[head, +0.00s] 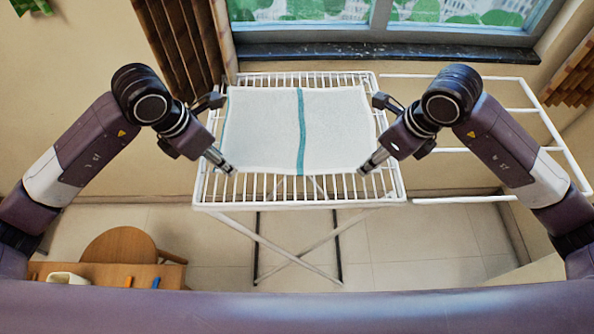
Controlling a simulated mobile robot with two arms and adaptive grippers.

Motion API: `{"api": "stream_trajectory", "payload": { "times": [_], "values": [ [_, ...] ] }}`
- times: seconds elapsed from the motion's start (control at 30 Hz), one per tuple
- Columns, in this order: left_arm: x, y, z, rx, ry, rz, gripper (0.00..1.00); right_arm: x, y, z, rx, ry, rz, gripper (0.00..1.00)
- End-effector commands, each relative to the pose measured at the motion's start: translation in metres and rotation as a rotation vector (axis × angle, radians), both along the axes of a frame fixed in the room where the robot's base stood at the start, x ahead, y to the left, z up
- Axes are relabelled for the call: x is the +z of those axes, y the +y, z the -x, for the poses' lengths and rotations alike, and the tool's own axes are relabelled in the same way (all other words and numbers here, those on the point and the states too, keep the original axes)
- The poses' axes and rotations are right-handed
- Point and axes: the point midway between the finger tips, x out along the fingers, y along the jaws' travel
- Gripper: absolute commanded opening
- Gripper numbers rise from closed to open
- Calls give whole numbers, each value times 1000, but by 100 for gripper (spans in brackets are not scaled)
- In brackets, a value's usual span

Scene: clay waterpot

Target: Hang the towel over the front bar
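A white towel (262,130) with a teal stripe lies flat across the top of a white drying rack. Its near edge rests on the slats, short of the rack's front bar (300,204). My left gripper (226,135) is at the towel's left edge with its two fingers spread wide. My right gripper (368,135) is at the towel's right edge, also with fingers spread. The near fingertips are by the towel's two near corners. I cannot tell whether either gripper touches the cloth.
The rack's right wing (465,150) extends to the right at the back. A window (400,20) and dark sill are behind it, with a brown curtain (180,45) at the left. A wooden chair (122,245) and a desk (165,272) stand at the lower left. The floor before the rack is clear.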

Motion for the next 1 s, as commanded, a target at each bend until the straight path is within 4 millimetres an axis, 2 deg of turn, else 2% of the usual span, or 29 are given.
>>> {"api": "stream_trajectory", "payload": {
  "times": [0.4, 1.0],
  "values": [
    [-3, 0, 1, 0, 2, -1, 33, -2, 0, 1, -1, 2, 1, 33],
    [-6, -1, 1, -1, 6, -2, 1, -5, 0, 1, 0, 4, 1, 0]
  ]
}}
